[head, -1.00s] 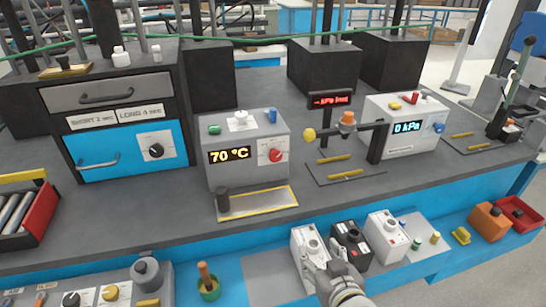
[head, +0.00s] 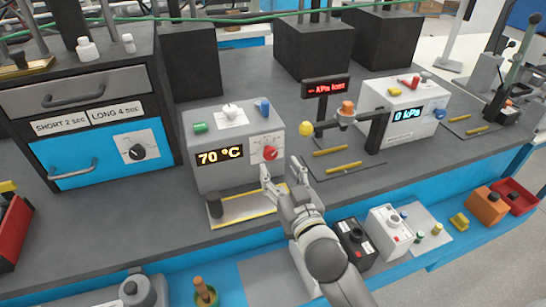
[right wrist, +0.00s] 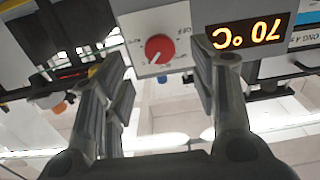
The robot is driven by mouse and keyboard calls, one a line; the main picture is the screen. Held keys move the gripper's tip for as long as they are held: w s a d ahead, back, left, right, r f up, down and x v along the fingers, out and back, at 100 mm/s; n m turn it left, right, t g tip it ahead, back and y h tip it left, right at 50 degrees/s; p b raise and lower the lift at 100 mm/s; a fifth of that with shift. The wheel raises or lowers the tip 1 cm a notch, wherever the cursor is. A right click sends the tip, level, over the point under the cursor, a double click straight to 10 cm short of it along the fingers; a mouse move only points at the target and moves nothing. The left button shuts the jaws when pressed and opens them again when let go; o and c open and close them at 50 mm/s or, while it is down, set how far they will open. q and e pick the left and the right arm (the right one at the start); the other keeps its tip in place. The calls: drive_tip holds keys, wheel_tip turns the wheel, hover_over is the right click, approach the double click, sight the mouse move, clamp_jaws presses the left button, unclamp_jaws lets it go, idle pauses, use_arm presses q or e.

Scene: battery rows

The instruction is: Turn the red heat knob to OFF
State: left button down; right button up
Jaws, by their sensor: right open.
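The red heat knob (head: 270,153) is on the right side of the front face of a light grey heater box (head: 232,172), beside a display reading 70 °C (head: 220,155). My right gripper (head: 282,174) is open and empty in front of and just below the knob, its fingers pointing at the box. In the right wrist view, turned upside down, the red knob (right wrist: 160,48) shows between the two spread fingers (right wrist: 163,65), apart from them. My left gripper is not in view.
A small tray with a yellow edge (head: 236,214) lies below the heater box, with a dark cylinder (head: 214,204) on it. A sensor stand with a yellow ball (head: 306,128) and a kPa box (head: 400,132) stand to the right. The blue drawer unit (head: 75,160) is left.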

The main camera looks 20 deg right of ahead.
sight(271, 156)
drive_tip(key=w, duration=0.4)
drive_tip(key=shift+w, duration=0.3)
drive_tip(key=shift+w+p, duration=0.3)
drive_tip(key=shift+w, duration=0.05)
drive_tip(key=shift+c, duration=0.3)
drive_tip(key=shift+a, duration=0.1)
drive_tip(key=shift+c, duration=1.1)
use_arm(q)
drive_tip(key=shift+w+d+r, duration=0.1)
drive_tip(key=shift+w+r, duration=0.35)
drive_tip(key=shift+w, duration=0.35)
use_arm(e)
drive_tip(key=c, duration=0.7)
